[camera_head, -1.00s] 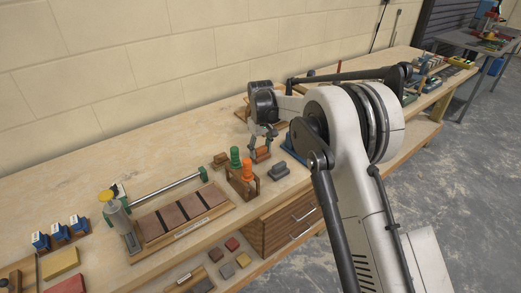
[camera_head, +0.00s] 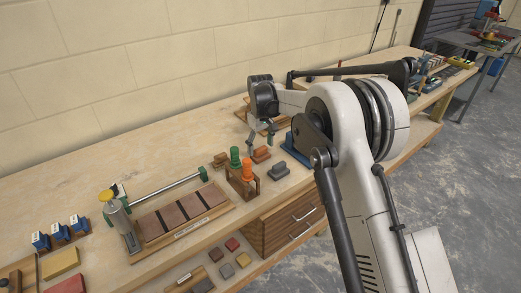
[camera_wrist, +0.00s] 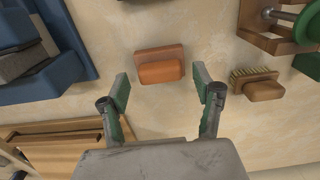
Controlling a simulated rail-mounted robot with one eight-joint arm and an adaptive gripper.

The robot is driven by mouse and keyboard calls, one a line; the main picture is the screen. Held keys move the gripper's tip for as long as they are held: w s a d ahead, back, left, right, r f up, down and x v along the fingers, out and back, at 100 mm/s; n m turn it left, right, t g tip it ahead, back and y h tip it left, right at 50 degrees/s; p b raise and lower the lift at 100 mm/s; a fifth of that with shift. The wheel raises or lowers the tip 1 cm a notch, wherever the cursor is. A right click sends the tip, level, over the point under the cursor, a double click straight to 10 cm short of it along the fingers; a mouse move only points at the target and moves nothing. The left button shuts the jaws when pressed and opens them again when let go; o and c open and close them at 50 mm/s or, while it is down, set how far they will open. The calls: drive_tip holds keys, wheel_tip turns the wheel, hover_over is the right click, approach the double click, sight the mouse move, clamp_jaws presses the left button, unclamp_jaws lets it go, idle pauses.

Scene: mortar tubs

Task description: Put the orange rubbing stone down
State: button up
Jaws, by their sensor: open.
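The orange rubbing stone (camera_head: 261,154) lies on the bench between the tool rack and the grey block. In the wrist view the orange stone (camera_wrist: 160,67) lies on the bench beyond the fingertips, roughly centred between them. My gripper (camera_head: 262,139) is open and empty. In the wrist view the two green-padded fingers of my gripper (camera_wrist: 161,90) are spread wide, apart from the stone on both sides.
A wooden rack with green and orange handles (camera_head: 242,178) stands left of the stone. A brush (camera_wrist: 258,84) lies to the stone's right in the wrist view. A grey block (camera_head: 278,170) is close by, and a blue tray (camera_wrist: 72,40) is on the wrist view's left.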

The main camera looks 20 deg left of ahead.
sight(262, 149)
wheel_tip(262, 149, up, 10)
idle(0.4)
drive_tip(key=shift+r, duration=0.1)
drive_tip(key=s+d+r+m+t, duration=0.1)
drive_tip(key=s+d+r+m, duration=0.2)
drive_tip(key=d+r, duration=1)
drive_tip(key=s+d+r+m+t+y, duration=0.1)
drive_tip(key=s+d+r, duration=0.1)
drive_tip(key=s+d, duration=0.45)
drive_tip(key=s+d+r+m+t, duration=0.15)
drive_tip(key=s+d, duration=0.25)
drive_tip(key=d, duration=0.5)
drive_tip(key=s+d+f+m+t, duration=0.2)
drive_tip(key=s+d+f, duration=0.2)
drive_tip(key=s+d, duration=0.4)
drive_tip(key=s+d+f+m+t+h, duration=0.1)
drive_tip(key=s+d+f+m, duration=0.2)
drive_tip(key=s+d, duration=0.6)
drive_tip(key=s+f, duration=0.1)
drive_tip(key=s, duration=0.6)
drive_tip(key=shift+s+d+t, duration=0.25)
drive_tip(key=shift+s+t, duration=0.1)
